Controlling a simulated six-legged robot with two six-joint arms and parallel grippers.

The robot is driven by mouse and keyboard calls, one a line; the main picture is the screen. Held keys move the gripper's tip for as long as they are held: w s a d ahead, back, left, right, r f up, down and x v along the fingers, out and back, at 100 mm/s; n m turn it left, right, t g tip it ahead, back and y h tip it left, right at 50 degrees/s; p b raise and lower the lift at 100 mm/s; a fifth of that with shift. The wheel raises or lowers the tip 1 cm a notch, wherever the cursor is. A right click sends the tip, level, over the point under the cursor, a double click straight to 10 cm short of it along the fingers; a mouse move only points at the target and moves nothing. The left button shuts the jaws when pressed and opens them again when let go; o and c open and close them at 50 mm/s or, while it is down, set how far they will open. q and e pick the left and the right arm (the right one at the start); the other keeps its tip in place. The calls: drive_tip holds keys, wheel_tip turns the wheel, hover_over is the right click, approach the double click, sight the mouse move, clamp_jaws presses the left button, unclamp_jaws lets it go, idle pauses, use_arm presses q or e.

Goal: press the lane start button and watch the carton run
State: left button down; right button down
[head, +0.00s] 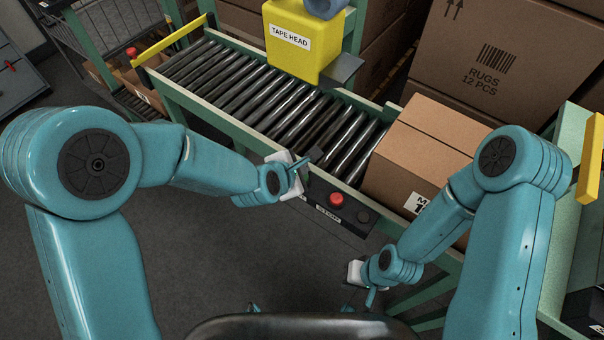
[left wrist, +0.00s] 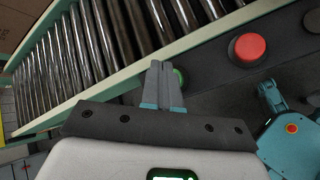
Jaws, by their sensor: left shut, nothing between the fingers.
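The control panel (head: 345,210) is a dark box on the near rail of the lane. A red button (head: 337,200) stands on it and also shows in the left wrist view (left wrist: 247,47). A green button (left wrist: 181,78) shows beside my left fingertips, partly hidden by them; I cannot tell whether they touch it. My left gripper (head: 300,170) is shut and empty at the panel's left end; its fingers also show in the left wrist view (left wrist: 165,82). The brown carton (head: 420,150) sits on the lane's right part. My right gripper (head: 371,298) hangs low, in front of the lane, its fingers unclear.
The roller lane (head: 265,105) is bare left of the carton. A yellow tape head (head: 300,45) stands over it. A yellow bar (head: 170,42) crosses the far left end. Large rug boxes (head: 500,60) stand behind. The floor (head: 220,260) in front is clear.

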use_arm(q)
drive_tip(key=shift+f, duration=0.1)
idle(0.8)
drive_tip(key=shift+f+b, duration=0.35)
drive_tip(key=shift+b, duration=0.4)
